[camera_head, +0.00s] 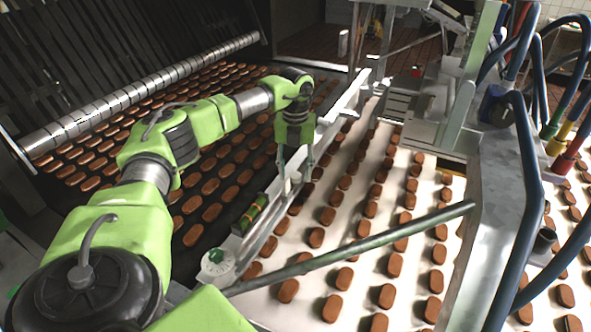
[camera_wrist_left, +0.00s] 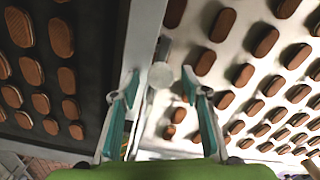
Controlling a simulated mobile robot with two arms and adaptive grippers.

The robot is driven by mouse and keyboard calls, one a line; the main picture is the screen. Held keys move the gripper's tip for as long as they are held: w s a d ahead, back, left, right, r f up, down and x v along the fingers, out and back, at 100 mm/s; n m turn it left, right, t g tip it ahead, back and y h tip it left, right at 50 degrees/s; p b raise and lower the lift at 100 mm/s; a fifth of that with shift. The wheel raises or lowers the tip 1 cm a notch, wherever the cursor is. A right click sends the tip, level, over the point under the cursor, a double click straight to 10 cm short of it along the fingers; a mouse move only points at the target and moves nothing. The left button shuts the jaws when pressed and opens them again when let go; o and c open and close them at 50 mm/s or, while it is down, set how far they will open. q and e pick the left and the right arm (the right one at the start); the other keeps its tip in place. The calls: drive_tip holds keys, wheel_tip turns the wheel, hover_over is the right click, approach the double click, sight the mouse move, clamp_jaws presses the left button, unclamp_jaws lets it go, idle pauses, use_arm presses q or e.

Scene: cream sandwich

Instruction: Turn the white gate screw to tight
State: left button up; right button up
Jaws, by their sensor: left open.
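The white gate screw (camera_wrist_left: 161,75) shows in the left wrist view as a pale round head, between and just beyond my fingertips. In the head view, a small white upright part (camera_head: 287,187) on the metal guide rail, below my fingers, appears to be the same screw. My left gripper (camera_head: 296,165) is open and points down over the rail. In the left wrist view its two teal-sided fingers (camera_wrist_left: 162,86) stand apart on either side of the screw head. I cannot tell whether either finger touches it. My right gripper is not in view.
The long guide rail (camera_head: 341,108) divides a dark belt of brown biscuits from a white belt (camera_head: 330,255) of biscuits. A white round knob (camera_head: 217,265) with a green centre sits at the rail's near end. A grey bar (camera_head: 370,241) crosses the white belt. Blue hoses (camera_head: 530,180) hang at right.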

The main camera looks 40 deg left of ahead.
use_arm(q)
drive_tip(key=c, duration=1.1)
drive_tip(key=shift+m, duration=0.3)
drive_tip(key=m, duration=0.2)
drive_tip(key=shift+r+m, duration=0.1)
drive_tip(key=shift+m, duration=0.2)
drive_tip(key=m, duration=0.4)
drive_tip(key=shift+p, duration=0.35)
drive_tip(key=m, duration=0.4)
drive_tip(key=shift+m, duration=0.4)
drive_tip(key=shift+w+m, duration=0.1)
drive_tip(key=shift+m, duration=1.7)
